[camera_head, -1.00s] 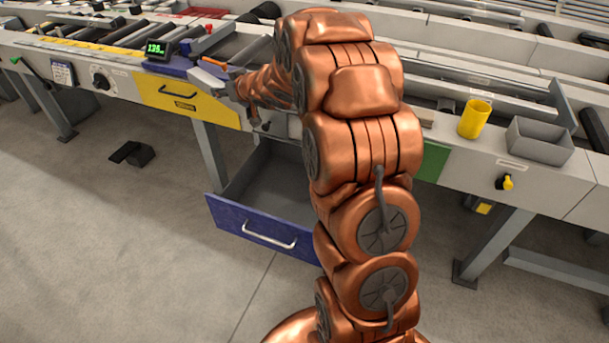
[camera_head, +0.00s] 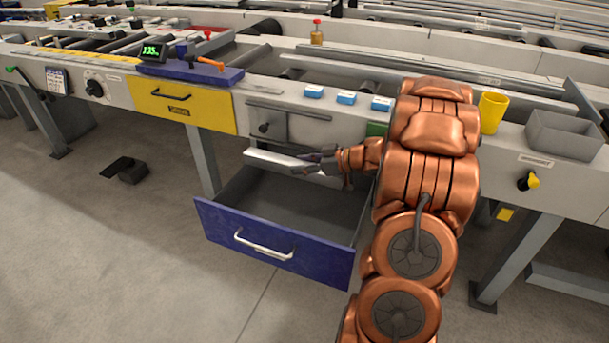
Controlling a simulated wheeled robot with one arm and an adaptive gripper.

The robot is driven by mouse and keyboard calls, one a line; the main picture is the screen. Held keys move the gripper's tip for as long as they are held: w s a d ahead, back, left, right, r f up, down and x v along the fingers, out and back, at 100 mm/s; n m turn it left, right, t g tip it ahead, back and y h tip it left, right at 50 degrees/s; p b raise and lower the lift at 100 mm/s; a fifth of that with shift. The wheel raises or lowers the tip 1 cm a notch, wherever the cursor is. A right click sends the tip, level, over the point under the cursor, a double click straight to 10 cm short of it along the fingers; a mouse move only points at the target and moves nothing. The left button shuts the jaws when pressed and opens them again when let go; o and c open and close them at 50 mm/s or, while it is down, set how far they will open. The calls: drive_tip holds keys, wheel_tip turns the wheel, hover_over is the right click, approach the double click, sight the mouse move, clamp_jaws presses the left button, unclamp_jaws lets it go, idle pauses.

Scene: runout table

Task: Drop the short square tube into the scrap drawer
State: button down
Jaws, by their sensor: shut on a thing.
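The short square tube (camera_head: 272,158) is a pale silver bar, held roughly level above the back part of the open drawer. My gripper (camera_head: 308,164) is shut on the tube near its right end. The scrap drawer (camera_head: 262,248) has a blue front with a silver handle and stands pulled out below the table. Its grey inside (camera_head: 290,205) shows no pieces in the part I can see. The drawer's right back corner is partly hidden behind my arm.
A yellow closed drawer (camera_head: 182,104) is to the left. Blue-and-white boxes (camera_head: 346,98) lie on the table edge above. A yellow cup (camera_head: 492,112) and a grey bin (camera_head: 563,135) stand at right. A black pedal (camera_head: 130,170) is on the floor.

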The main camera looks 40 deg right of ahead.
sight(343, 180)
drive_tip(key=shift+s+f, duration=0.3)
wheel_tip(343, 180, down, 6)
drive_tip(key=b, duration=0.7)
drive_tip(key=shift+d+r, duration=0.1)
drive_tip(key=c, duration=0.6)
unclamp_jaws()
drive_tip(key=shift+v, duration=6)
